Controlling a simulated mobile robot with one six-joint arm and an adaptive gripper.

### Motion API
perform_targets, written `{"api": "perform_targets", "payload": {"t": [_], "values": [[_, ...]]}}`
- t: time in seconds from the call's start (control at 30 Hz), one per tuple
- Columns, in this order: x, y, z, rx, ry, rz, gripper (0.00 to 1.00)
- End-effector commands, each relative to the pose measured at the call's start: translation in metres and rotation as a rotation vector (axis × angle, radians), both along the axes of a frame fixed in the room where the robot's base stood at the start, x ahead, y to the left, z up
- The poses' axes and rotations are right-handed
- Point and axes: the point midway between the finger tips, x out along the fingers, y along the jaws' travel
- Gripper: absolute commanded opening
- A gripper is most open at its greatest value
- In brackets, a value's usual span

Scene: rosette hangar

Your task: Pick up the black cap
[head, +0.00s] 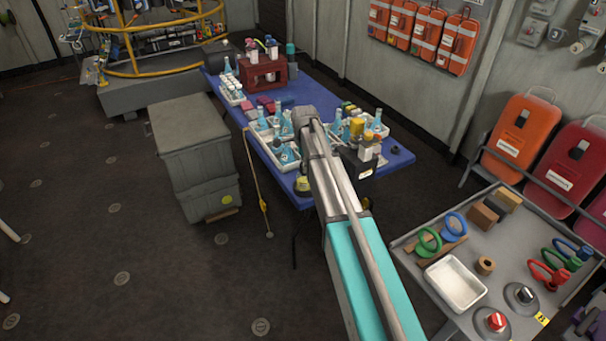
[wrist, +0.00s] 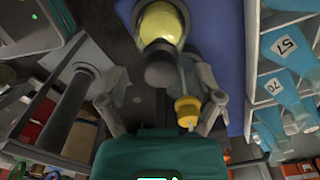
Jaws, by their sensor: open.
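The black cap (wrist: 163,71) is a dark round cap on the end of a clear bottle holding yellow liquid (wrist: 160,24). My gripper (wrist: 160,80) is open in the wrist view. Its two fingers stand on either side of the cap, with a visible gap on each side. In the head view a yellow and dark item (head: 303,185) at the front edge of the blue table (head: 396,160) looks like this bottle. My arm hides the gripper in the head view.
A yellow weight on a thin cord (wrist: 187,111) hangs close by my right finger. A white tray (wrist: 250,105) of numbered blue flasks lies to the right. In the head view, a grey crate (head: 195,150) and a grey cart (head: 412,250) flank the table.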

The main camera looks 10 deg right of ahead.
Motion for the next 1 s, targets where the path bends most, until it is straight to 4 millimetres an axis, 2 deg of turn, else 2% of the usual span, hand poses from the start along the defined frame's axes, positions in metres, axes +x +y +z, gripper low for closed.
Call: {"api": "perform_targets", "payload": {"t": [0.17, 0.77, 1.0], "values": [[0.0, -0.0001, -0.0074, 0.0, 0.0, 0.0, 0.84], [0.0, 0.0001, -0.0068, 0.0, 0.0, 0.0, 0.84], [-0.0001, 0.0002, -0.0068, 0.0, 0.0, 0.0, 0.39]]}}
